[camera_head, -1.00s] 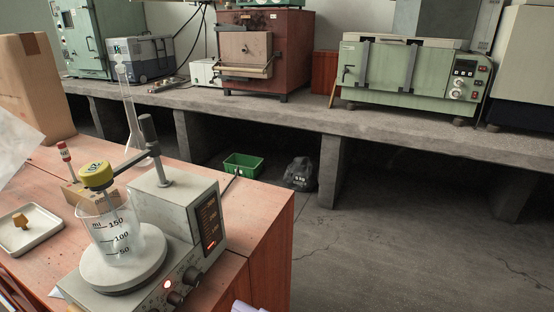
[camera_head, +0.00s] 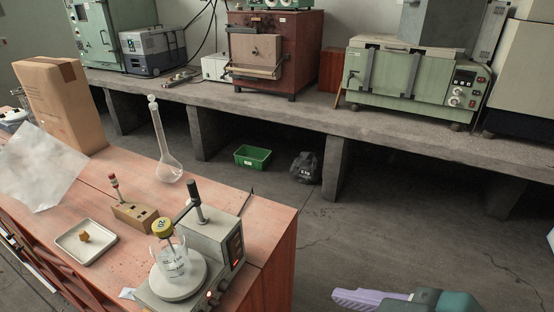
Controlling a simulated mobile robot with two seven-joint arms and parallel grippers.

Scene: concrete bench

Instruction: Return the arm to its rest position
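My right gripper (camera_head: 345,297) shows at the bottom edge, right of the wooden bench, with lavender fingers pointing left and a grey and teal body behind. It is over the floor, apart from the bench and everything on it. I see it side-on and its lower part is cut off, so I cannot tell whether it is open or shut. No object shows in its fingers. My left gripper is out of view.
The bench (camera_head: 270,225) holds a hotplate stirrer (camera_head: 215,240) with a beaker (camera_head: 172,262), a tall glass flask (camera_head: 168,168), a shallow white dish (camera_head: 72,253) and a cardboard box (camera_head: 62,105). Floor (camera_head: 400,225) to the right is clear. A green crate (camera_head: 253,157) lies beyond.

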